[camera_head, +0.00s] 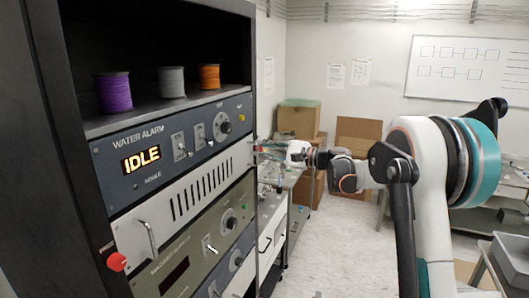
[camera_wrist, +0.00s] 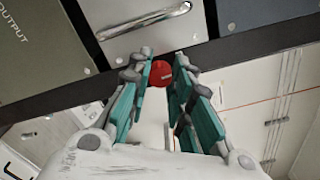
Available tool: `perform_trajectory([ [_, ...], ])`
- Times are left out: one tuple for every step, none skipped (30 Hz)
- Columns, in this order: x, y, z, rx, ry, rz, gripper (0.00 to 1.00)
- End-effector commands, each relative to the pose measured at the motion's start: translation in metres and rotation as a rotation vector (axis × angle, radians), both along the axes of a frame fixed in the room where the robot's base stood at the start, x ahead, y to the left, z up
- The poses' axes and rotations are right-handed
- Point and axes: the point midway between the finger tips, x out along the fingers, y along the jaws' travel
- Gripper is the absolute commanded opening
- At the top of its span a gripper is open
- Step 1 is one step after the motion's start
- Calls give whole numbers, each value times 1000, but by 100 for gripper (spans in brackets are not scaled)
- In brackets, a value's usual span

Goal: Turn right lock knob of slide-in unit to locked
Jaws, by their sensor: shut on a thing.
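The slide-in unit (camera_head: 190,195) is the pale slotted panel in the black rack, below the water alarm panel, with a handle at each end. Its left lock knob (camera_head: 117,261) is red and stands clear at the left end. The right lock knob (camera_wrist: 160,74) is a red disc with a pale mark, seen in the wrist view between the fingertips. My gripper (camera_wrist: 163,66) is shut on it, with the teal fingers on either side. In the head view my gripper (camera_head: 268,150) reaches the rack's right edge; the right knob is hard to make out there.
The unit's right handle (camera_wrist: 145,20) is close beside the fingers. Spools, including a purple one (camera_head: 114,92), stand on the shelf above. The water alarm display (camera_head: 141,159) reads IDLE. Cardboard boxes (camera_head: 357,143) and a bench stand behind; the floor (camera_head: 345,230) between is clear.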

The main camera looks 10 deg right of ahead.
Motion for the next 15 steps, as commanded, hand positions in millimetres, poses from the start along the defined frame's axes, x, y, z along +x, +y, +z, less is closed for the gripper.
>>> perform_trajectory([
  [0, 0, -2, -14, -19, 0, 0],
  [0, 0, -2, -23, -32, 0, 0],
  [0, 0, -2, -37, -51, 0, 0],
  [0, 0, -3, -49, -68, 0, 0],
  [0, 0, -3, -62, -85, 0, 0],
  [0, 0, -3, -81, -111, 0, 0],
  [0, 0, -3, -95, -131, 0, 0],
  [0, 0, -3, -111, -152, 0, 0],
  [0, 0, -3, -132, -181, 0, 0],
  [0, 0, -3, -149, -203, 1, 0],
  [0, 0, -3, -166, -227, 1, 0],
  [0, 0, -4, -188, -258, 1, 0],
  [0, 0, -4, -205, -281, 1, 0],
  [0, 0, -4, -222, -304, 1, 0],
  [0, 0, -3, -244, -334, 1, 0],
])
